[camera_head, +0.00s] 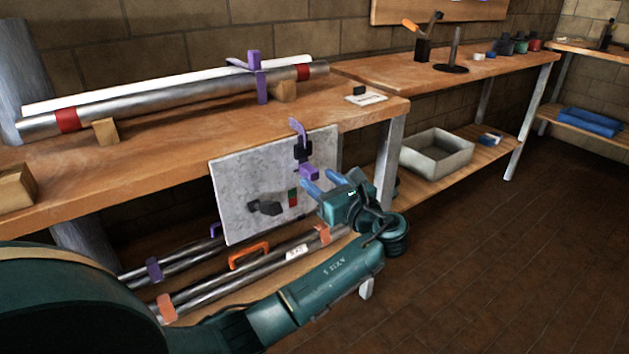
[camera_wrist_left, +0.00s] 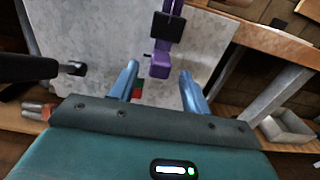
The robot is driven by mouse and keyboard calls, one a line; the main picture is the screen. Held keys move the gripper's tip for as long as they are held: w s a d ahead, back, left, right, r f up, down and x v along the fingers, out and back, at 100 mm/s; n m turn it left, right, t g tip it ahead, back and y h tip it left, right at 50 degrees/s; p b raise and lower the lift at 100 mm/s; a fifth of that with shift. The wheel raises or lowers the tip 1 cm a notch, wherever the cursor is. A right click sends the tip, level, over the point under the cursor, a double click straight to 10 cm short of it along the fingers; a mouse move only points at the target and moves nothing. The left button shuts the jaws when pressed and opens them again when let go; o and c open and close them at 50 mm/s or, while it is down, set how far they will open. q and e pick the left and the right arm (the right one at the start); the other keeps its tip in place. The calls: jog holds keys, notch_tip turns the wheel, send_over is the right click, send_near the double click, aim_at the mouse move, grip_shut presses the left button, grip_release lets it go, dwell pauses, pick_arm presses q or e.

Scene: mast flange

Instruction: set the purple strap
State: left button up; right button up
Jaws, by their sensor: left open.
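A purple strap piece (camera_head: 308,172) hangs against the upright grey plate (camera_head: 235,195) at the bench's front, with a black block (camera_head: 302,151) on it and a purple hook above. In the left wrist view, the strap's purple lower end (camera_wrist_left: 160,62) lies just beyond and between my fingertips, below the black block (camera_wrist_left: 167,27). My left gripper (camera_head: 321,183) is open, its blue fingers pointing at the plate, apart from the strap. Another purple strap (camera_head: 258,80) stands around or against the tube (camera_head: 190,100) on the bench. My right gripper is not in view.
Red bands and wooden blocks (camera_head: 285,91) sit by the tube. A dark knob (camera_head: 265,207) and a small red-green piece (camera_head: 292,197) are on the plate. More tubes (camera_head: 280,262) with orange and purple clips lie below. A grey bin (camera_head: 437,155) stands on the right shelf.

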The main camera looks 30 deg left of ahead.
aim_at(315, 176)
pick_arm(q)
jog(key=shift+x, duration=1.6)
grip_shut()
